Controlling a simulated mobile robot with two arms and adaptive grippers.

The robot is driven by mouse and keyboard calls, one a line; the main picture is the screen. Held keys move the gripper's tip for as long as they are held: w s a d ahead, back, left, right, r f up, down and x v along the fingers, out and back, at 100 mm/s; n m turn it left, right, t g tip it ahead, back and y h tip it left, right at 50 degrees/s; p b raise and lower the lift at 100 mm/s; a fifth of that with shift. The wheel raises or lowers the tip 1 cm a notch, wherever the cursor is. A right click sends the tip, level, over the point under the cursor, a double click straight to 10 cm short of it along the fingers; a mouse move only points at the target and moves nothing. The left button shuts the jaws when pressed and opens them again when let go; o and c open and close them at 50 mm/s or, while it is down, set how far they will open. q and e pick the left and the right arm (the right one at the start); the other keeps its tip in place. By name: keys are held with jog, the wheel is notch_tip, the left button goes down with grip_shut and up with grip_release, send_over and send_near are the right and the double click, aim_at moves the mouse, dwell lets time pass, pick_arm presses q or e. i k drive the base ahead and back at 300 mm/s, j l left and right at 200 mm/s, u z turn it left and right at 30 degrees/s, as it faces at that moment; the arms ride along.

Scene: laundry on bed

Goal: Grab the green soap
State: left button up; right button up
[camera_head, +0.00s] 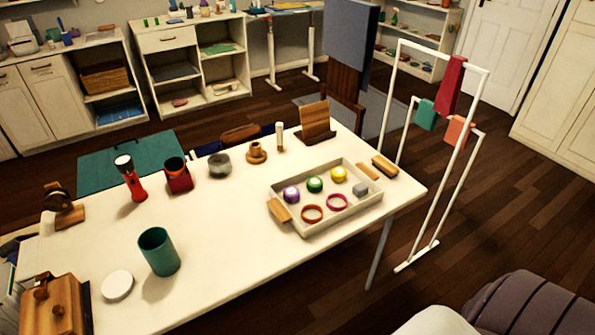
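A round green object (315,184), which looks like the green soap, lies in a shallow light tray (330,224) on the right part of the white table. A purple round object (291,194) is to its left and a yellow one (338,174) to its right, in the same row. Neither of my grippers shows in the head view.
A teal cup (159,252) and white disc (117,285) stand left. A white rack (398,95) stands beyond the table's right end. The table's front middle is clear.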

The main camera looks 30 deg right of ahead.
aim_at(314, 183)
jog(key=i+l, duration=0.1)
jog(key=l, duration=0.9)
jog(key=i+l, duration=0.15)
jog(key=l, duration=0.4)
jog(key=i+l, duration=0.1)
jog(key=l, duration=0.4)
